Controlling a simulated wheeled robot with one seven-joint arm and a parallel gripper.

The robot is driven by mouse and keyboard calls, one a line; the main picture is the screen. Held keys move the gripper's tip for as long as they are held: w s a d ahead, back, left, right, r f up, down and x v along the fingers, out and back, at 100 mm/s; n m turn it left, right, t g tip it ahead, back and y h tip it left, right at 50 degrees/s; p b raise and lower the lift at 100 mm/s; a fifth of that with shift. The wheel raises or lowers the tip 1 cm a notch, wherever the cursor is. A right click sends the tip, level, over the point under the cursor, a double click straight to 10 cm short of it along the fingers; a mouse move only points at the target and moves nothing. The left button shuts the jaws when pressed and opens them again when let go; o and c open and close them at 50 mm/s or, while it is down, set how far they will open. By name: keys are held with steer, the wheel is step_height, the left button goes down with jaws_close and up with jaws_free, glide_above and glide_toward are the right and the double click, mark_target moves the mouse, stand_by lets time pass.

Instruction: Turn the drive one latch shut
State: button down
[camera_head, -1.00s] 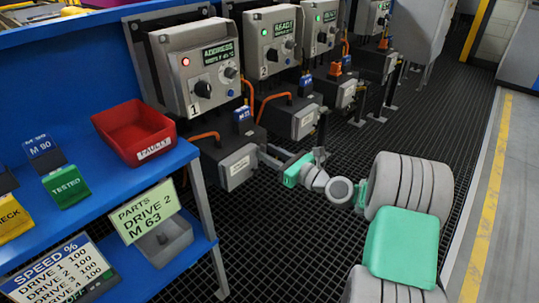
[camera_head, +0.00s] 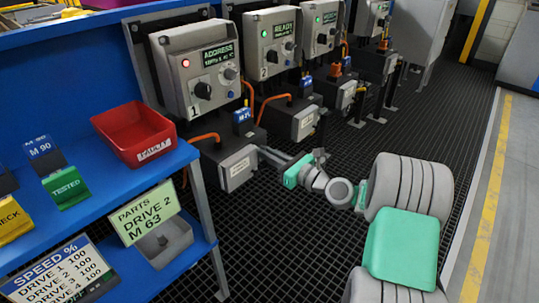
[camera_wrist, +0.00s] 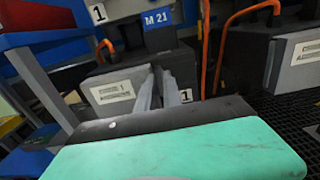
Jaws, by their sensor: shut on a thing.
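The drive one station has a grey control panel (camera_head: 205,75) marked 1, with a red lamp and a black knob. Below it is the dark drive one motor unit (camera_head: 222,148) with a pale labelled grey box (camera_head: 238,170); this box also shows in the wrist view (camera_wrist: 112,93). My gripper (camera_head: 264,151) reaches in from the right to the right side of that box. In the wrist view its grey fingers (camera_wrist: 157,88) are close together, shut on the drive one latch. The fingers hide the latch, so its angle cannot be told.
A blue shelf (camera_head: 110,190) with a red bin (camera_head: 135,133) stands at the left. The drive two box (camera_head: 305,122) and an orange cable (camera_head: 270,100) lie just beyond my gripper. The dark grid floor (camera_head: 300,250) is free in front.

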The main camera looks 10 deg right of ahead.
steer(key=shift+n+p, duration=0.3)
steer(key=n, duration=1.7)
steer(key=shift+s+a+f, duration=0.15)
steer(key=shift+a+f, duration=0.1)
steer(key=shift+f, duration=0.05)
steer(key=shift+n, duration=0.3)
steer(key=c, duration=1.5)
jaws_free()
steer(key=shift+d, duration=0.1)
